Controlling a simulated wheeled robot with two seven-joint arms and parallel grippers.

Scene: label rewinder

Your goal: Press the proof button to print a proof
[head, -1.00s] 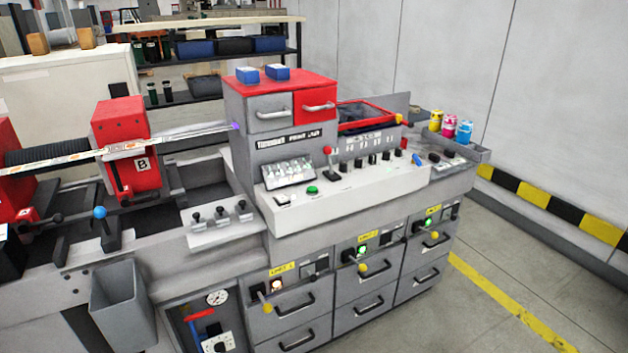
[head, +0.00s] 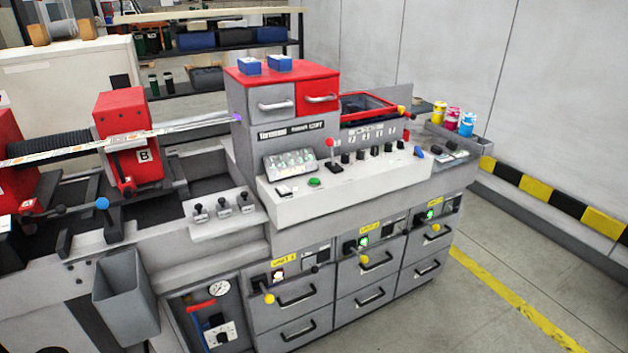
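The label rewinder's sloped control panel (head: 350,187) stands in the middle of the head view. A green button (head: 314,182) sits at its front left. A red-knobbed lever (head: 330,147), several black knobs (head: 375,152) and a blue knob (head: 419,151) line its back. A lit indicator block (head: 290,160) is at the panel's left. No label marking any control as the proof button is legible. Neither of my grippers is in view.
A grey bin (head: 125,292) hangs on the machine's front left. Yellow-knobbed levers (head: 268,298) stick out from the lower drawer units. Coloured cans (head: 467,124) stand at the back right. Open floor (head: 480,310) lies to the right, by the striped kerb (head: 535,188).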

